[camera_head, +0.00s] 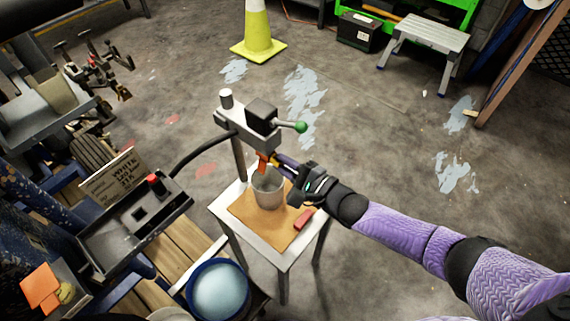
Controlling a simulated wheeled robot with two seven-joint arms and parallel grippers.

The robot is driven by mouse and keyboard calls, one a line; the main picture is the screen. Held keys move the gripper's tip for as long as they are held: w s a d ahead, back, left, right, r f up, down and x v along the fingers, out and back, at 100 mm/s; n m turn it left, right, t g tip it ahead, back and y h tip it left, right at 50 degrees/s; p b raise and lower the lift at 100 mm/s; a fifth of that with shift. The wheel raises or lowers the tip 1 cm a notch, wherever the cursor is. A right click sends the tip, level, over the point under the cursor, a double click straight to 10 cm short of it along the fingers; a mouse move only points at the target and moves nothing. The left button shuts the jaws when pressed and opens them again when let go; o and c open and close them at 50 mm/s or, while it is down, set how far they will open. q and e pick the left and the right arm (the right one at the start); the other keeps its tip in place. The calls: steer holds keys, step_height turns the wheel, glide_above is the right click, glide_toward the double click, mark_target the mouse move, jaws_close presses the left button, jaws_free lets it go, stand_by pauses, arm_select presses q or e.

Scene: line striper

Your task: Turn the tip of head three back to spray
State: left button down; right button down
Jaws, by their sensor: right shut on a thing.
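A spray head (262,115) with a grey body, a black block and a green-knobbed lever is clamped to a post on a small table (225,206). An orange tip (262,162) hangs from its underside, above a grey cup (267,188). My right gripper (275,160) reaches in from the right and is shut on the orange tip, its fingers covering part of it. Which way the tip points, and any number on the head, are too small to read. My left gripper is not in view.
A red block (304,219) lies on the brown board by the cup. A black hose (195,150) runs left from the head. A blue bucket (190,285) and a dark tray (130,233) stand at lower left. A yellow cone (258,35) stands behind; floor at right is open.

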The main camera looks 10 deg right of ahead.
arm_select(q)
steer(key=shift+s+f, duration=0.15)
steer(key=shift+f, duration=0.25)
arm_select(e)
steer(key=m, duration=0.3)
arm_select(q)
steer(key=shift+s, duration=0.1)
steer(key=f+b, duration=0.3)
steer(key=b, duration=0.1)
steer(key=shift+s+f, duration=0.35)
arm_select(e)
steer(key=m, duration=0.8)
steer(key=shift+m, duration=0.4)
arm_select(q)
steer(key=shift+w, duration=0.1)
arm_select(e)
steer(key=shift+r, duration=0.1)
